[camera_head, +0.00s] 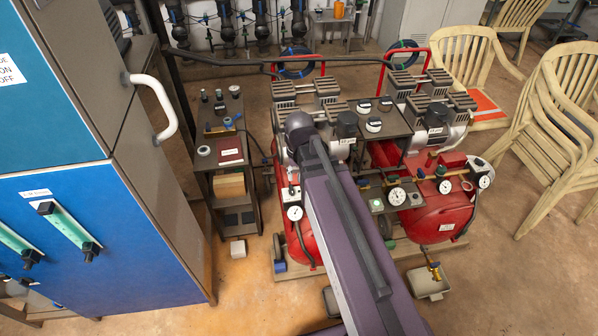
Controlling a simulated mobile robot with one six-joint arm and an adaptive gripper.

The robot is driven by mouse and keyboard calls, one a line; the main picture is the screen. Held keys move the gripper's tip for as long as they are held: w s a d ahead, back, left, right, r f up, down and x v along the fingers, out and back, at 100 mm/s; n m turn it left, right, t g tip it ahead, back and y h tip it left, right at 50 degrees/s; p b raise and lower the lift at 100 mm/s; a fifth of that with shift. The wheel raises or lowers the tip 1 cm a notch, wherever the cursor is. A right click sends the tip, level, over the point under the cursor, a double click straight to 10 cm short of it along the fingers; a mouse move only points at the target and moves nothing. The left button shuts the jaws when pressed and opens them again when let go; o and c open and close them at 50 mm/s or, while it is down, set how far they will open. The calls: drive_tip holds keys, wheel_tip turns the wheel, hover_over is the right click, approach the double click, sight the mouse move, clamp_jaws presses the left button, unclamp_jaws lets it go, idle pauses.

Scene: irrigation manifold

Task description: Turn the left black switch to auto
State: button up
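Small black switches with pale bases sit on a dark panel (395,124) between the two compressors. One black switch (364,105) is at the panel's left rear, with another (385,103) just to its right and a third (374,125) nearer. Their settings are too small to read, and I cannot tell for certain which one the task means. My purple arm reaches up from the bottom, and its dark rounded far end is left of the panel. My gripper is not visible, so its contact and opening are hidden.
A blue cabinet (120,240) with a white handle (153,105) fills the left. A narrow shelf cart (228,170) stands beside the compressors. Red tanks (432,205) with gauges are right of my arm. Stacked cream chairs (560,130) stand right; floor at lower right is clear.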

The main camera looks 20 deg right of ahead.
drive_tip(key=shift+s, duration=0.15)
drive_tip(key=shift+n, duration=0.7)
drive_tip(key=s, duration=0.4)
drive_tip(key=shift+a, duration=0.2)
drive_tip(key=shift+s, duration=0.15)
